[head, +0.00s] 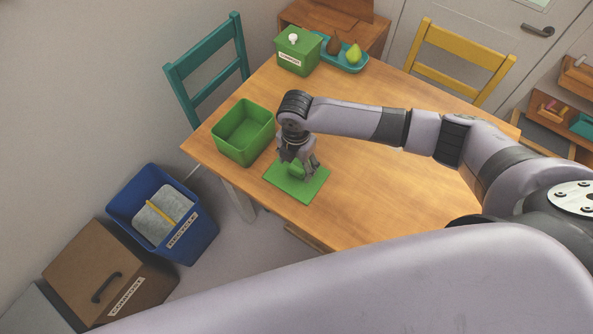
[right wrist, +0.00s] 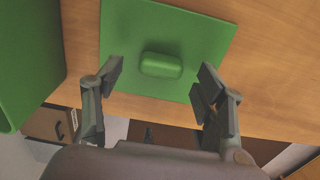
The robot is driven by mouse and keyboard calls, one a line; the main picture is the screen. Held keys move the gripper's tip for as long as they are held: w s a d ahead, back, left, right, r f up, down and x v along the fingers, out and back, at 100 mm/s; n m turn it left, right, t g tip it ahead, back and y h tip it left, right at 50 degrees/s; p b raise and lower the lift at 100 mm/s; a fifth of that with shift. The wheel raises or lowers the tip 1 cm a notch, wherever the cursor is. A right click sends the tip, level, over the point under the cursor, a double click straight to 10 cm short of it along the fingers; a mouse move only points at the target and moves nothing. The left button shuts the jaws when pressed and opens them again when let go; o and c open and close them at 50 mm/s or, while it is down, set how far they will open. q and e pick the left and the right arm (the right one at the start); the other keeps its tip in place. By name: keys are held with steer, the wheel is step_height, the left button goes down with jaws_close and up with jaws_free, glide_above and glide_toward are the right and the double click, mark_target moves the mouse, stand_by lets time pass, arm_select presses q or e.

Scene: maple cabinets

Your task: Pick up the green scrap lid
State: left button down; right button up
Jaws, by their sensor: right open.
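The green scrap lid (head: 312,187) lies flat on the wooden table near its left front edge. It is a flat green square with a raised rounded handle in its middle. In the right wrist view the lid (right wrist: 185,30) fills the upper middle, and its handle (right wrist: 161,65) sits between my fingers. My right gripper (head: 299,168) is over the lid, pointing down. In the right wrist view my right gripper (right wrist: 158,72) is open, one finger on each side of the handle, with gaps showing. My left gripper is not in view.
An open green bin (head: 243,132) stands left of the lid, close to my right gripper. A lidded green box (head: 297,51) and a teal tray (head: 343,54) with pears are at the back. A blue recycling bin (head: 163,213) and brown compost box (head: 107,272) stand on the floor. The table's right side is clear.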

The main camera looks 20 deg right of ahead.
steer(key=shift+f, duration=1.45)
steer(key=shift+c, duration=0.4)
steer(key=c, duration=1.2)
